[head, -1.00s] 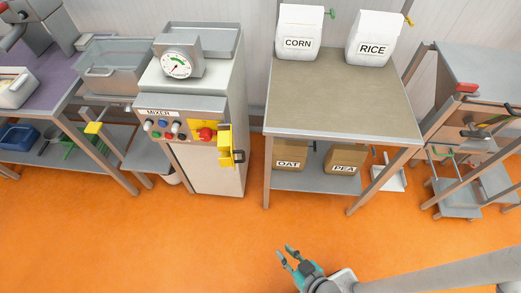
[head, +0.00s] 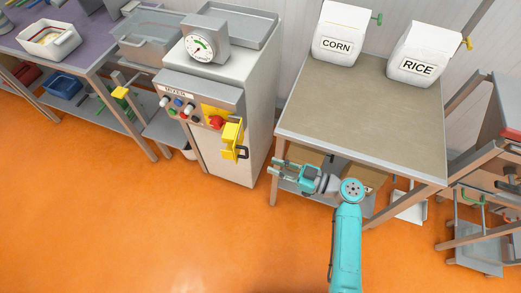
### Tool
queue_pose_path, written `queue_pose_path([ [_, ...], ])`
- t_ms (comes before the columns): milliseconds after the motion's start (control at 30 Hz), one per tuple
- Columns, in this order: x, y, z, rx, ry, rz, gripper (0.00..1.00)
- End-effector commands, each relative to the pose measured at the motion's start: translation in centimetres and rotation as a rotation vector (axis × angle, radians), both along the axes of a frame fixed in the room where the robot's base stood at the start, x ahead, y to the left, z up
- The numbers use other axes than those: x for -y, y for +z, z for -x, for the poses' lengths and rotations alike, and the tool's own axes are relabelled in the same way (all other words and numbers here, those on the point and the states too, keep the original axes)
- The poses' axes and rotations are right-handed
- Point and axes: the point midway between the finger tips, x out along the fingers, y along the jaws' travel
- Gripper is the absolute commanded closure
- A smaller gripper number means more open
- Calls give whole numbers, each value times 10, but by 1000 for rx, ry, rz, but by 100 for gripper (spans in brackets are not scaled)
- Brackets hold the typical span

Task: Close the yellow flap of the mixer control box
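The mixer control box (head: 173,92) is on the front of a grey cabinet left of centre, with several knobs and a label. Its yellow flap (head: 232,140) stands open, swung out to the right, with a dark handle on it. A red button (head: 216,121) on a yellow plate shows uncovered beside the flap. My gripper (head: 275,169) is to the right of the flap and lower in the picture, apart from it, in front of the table with the bags. Its fingers point left and are spread with nothing between them.
The table (head: 350,110) bears a corn bag (head: 338,32) and a rice bag (head: 424,54). Its front left leg (head: 276,172) is close to my gripper. A gauge (head: 201,45) sits on the cabinet. Orange floor (head: 150,220) in front is clear.

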Motion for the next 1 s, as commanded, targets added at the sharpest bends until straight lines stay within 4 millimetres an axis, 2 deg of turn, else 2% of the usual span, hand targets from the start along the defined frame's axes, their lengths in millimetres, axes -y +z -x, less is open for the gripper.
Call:
queue_pose_path([
  [100,-1,8,-5,29,22,-12,77],
  [233,-9,8,-7,33,28,-14,77],
  [700,-81,8,-35,31,26,-11,77],
  [1000,-100,7,-43,30,23,-12,77],
])
